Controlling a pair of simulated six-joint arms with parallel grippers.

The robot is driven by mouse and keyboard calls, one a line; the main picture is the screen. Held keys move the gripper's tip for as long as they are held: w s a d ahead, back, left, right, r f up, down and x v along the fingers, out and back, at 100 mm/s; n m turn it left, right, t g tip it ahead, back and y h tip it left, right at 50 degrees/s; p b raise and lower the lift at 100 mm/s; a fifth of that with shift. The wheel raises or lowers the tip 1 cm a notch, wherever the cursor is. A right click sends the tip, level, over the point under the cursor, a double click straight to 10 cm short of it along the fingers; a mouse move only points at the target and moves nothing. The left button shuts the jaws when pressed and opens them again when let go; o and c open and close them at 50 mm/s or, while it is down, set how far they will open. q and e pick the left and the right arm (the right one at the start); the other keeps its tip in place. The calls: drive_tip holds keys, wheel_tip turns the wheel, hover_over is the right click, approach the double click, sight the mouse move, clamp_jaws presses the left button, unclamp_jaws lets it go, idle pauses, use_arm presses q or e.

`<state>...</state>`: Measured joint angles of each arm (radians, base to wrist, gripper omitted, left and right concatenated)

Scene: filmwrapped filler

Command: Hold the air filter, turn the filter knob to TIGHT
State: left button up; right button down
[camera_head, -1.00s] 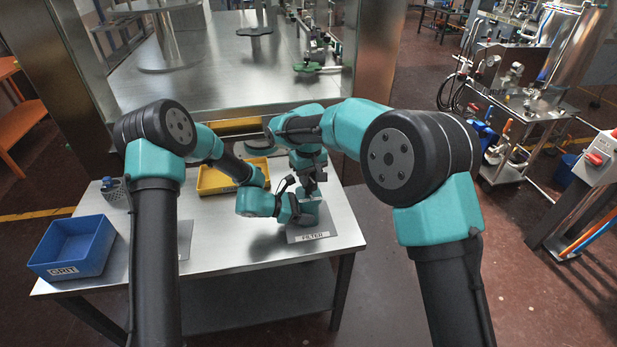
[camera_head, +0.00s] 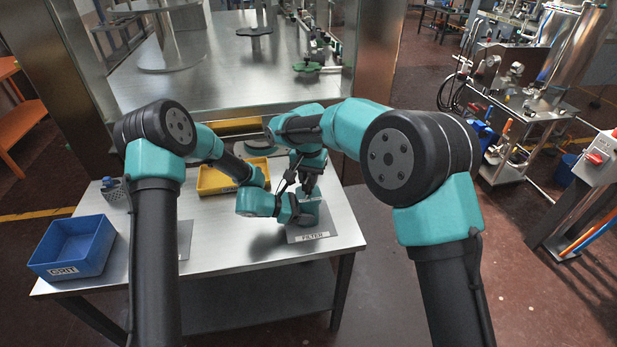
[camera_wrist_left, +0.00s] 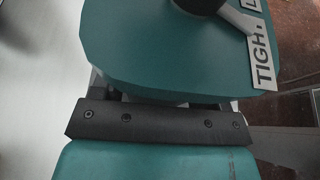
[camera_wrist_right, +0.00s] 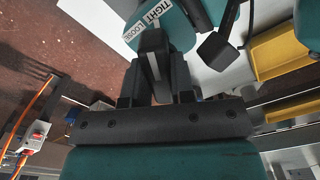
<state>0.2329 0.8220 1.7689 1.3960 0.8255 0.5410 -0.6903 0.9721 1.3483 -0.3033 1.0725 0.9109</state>
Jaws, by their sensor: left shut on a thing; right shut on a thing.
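The air filter (camera_head: 311,213) is a teal block on the grey FILTER plate (camera_head: 297,236) near the table's front right corner. It also shows in the left wrist view (camera_wrist_left: 150,50). My left gripper (camera_head: 296,208) is shut on the filter's side; its fingertips are mostly hidden. My right gripper (camera_head: 309,190) points down from above, shut on the dark filter knob (camera_wrist_right: 155,62). The TIGHT label (camera_wrist_right: 152,12) and LOOSE label (camera_wrist_right: 135,33) lie beside the knob in the right wrist view. I cannot tell exactly which mark the knob points to.
A yellow tray (camera_head: 208,184) stands behind the left forearm. A blue GRIT bin (camera_head: 72,247) sits at the table's left end. A small grey-blue container (camera_head: 112,190) is behind it.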

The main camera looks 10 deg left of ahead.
sight(309, 176)
drive_tip(key=shift+m, duration=1.7)
drive_tip(key=c, duration=1.2)
unclamp_jaws()
drive_tip(key=shift+c, duration=0.2)
drive_tip(key=shift+r, duration=0.15)
wheel_tip(309, 176, up, 12)
use_arm(q)
drive_tip(key=o, duration=1.1)
